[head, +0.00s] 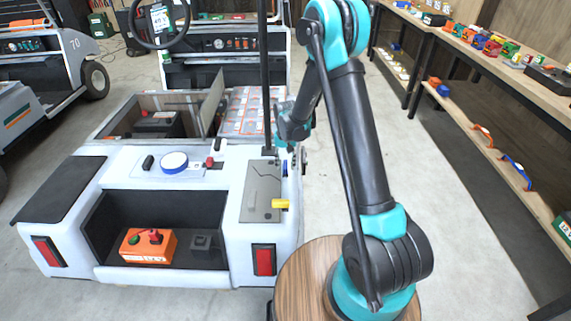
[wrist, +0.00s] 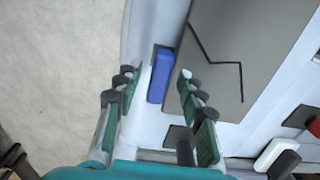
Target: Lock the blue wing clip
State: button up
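The blue wing clip (wrist: 160,77) shows in the wrist view as an upright blue bar at the edge of a grey plate (wrist: 245,60). In the head view, the clip (head: 285,168) is a small blue piece partly hidden by my gripper. My gripper (wrist: 159,78) is open, one finger on each side of the clip in the picture, with a visible gap on both sides. The depth between fingertips and clip is hard to tell. In the head view my gripper (head: 298,157) is over the cart's right edge, and its fingers are small.
A yellow clip (head: 281,204) sits at the plate's near corner. A black post (head: 265,75) rises close left of my gripper. The white cart (head: 130,165) carries a blue round cap (head: 173,162) and a red knob (head: 210,162). Open floor lies to the cart's right.

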grip_shut()
jog(key=shift+n, duration=0.3)
jog(key=n, duration=0.3)
jog(key=shift+a+n, duration=0.2)
jog(key=shift+n, duration=0.1)
jog(key=n, duration=0.4)
jog(key=shift+s+a+n, duration=0.2)
jog(key=shift+n, duration=0.1)
jog(key=n, duration=0.4)
jog(key=shift+s+a, duration=0.15)
jog(key=n, duration=0.5)
jog(key=shift+s, duration=0.25)
